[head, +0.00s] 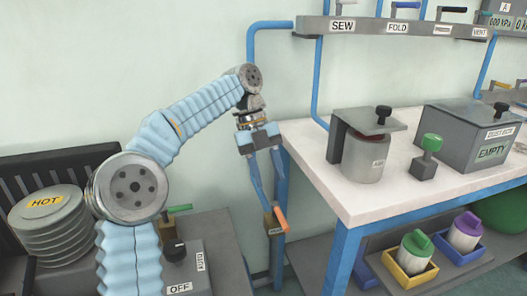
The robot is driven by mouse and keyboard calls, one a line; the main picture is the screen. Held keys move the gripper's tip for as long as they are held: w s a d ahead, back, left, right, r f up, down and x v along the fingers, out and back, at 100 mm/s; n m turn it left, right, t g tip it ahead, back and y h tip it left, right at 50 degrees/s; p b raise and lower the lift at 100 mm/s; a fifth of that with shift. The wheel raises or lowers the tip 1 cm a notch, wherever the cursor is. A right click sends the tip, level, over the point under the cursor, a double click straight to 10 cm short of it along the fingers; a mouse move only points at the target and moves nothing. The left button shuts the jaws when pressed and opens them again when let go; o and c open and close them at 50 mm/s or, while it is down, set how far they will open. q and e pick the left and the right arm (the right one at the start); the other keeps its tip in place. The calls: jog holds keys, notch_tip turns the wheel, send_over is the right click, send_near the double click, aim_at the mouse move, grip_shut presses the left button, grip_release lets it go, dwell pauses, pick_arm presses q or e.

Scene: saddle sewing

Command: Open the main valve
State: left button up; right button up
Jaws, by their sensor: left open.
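A small valve (273,224) with an orange lever (281,218) sits low on the blue upright pipe beside the table's left end. A small label on it is too small to read, so I cannot tell for sure that it is the main valve. The lever is tilted. My left gripper (270,185) points down just above the valve, with its long blue fingers apart and empty. Its fingertips are close to the lever; I cannot tell whether they touch it. The fingers partly overlap the blue pipe behind. My right gripper is not in view.
The white table (355,190) stands right of the gripper, with a metal pot (367,157), a green-knobbed block (426,158) and a grey box marked EMPTY (480,135). Hot round plates (50,230) and a switch box (185,270) are at lower left. Colored bins (410,280) sit below.

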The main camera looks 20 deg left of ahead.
pick_arm(q)
jog(key=shift+v, duration=2.15)
